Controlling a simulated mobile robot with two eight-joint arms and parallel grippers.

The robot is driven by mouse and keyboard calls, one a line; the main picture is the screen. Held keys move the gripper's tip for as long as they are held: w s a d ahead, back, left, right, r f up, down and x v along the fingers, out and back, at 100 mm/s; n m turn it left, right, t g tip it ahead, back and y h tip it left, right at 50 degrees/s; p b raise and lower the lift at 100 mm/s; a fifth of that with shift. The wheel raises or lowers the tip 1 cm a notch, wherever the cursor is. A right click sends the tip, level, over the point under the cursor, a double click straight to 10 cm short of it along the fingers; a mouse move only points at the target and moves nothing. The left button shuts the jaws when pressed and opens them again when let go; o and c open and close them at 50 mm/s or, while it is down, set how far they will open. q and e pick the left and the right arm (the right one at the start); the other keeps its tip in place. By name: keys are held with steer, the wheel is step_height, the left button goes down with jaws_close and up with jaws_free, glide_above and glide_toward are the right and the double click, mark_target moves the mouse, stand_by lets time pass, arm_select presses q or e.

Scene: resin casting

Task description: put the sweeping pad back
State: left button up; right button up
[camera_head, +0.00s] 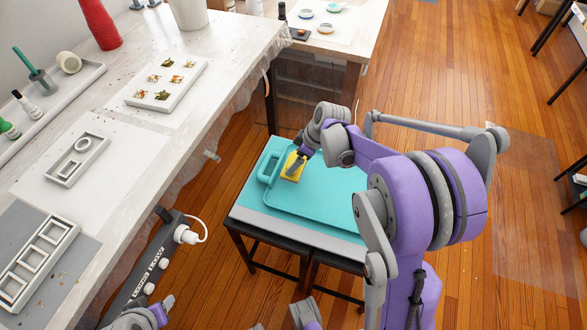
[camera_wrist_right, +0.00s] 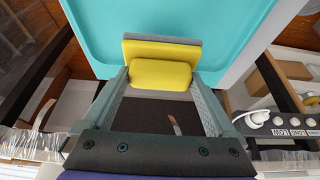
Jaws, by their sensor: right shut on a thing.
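The sweeping pad (camera_head: 292,166) is a yellow block with a grey underside. My right gripper (camera_head: 301,156) is shut on it, reaching down from the right. In the right wrist view the pad's yellow grip (camera_wrist_right: 160,73) sits between the two fingertips, with its wider yellow plate beyond. I cannot tell whether the pad touches the tray. A grey and purple part of my left arm shows at the bottom left; its gripper (camera_head: 160,308) is partly cut off and its jaws are unclear.
The tray lies on a low black-legged stand (camera_head: 300,232). A white workbench (camera_head: 200,110) on the left holds moulds and a tile tray (camera_head: 167,84). A power strip (camera_head: 150,265) with a plug is at the bench's near edge. Wooden floor is open at right.

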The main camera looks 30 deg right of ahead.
steer(key=shift+f, duration=2.05)
steer(key=shift+f+b, duration=0.1)
steer(key=shift+b, duration=0.25)
steer(key=o, duration=1.2)
steer(key=shift+o, duration=0.2)
